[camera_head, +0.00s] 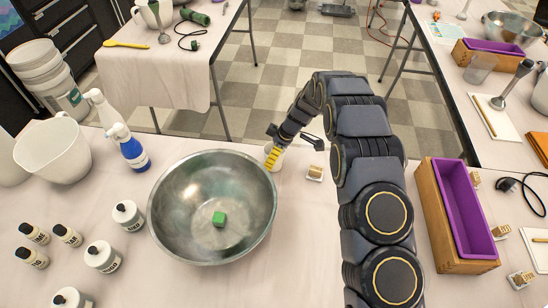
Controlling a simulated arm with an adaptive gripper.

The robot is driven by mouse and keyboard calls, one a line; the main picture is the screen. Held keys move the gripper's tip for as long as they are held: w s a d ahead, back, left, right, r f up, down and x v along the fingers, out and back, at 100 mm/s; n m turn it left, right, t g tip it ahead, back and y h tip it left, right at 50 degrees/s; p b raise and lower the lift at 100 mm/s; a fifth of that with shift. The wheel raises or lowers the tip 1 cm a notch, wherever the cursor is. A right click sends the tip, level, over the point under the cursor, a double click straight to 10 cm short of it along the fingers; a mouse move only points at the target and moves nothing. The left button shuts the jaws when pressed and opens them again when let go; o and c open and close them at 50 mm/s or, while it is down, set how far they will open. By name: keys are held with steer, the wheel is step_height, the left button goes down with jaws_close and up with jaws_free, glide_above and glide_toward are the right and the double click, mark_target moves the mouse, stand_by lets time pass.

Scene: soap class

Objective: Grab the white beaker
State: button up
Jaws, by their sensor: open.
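A small white vessel, which looks like the white beaker (281,160), stands on the near table just behind the right rim of the large metal bowl. A yellow, dark-lined strip shows across its front; I cannot tell whether it belongs to the vessel or to my gripper. My gripper (284,143) is open at the end of my arm, right at the vessel and overlapping it in this view. The arm hides part of it, and I cannot tell whether the fingers touch it or are around it.
Spray bottles (132,150) and a larger white jug (55,152) stand left. A small stamp-like block (315,173) lies right of the vessel. A wooden box with a purple liner (440,215) stands right of my arm.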

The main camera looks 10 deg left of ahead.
steer(key=shift+a+f, duration=0.15)
steer(key=shift+f, duration=0.2)
steer(key=c, duration=1.1)
steer(key=shift+r, duration=0.1)
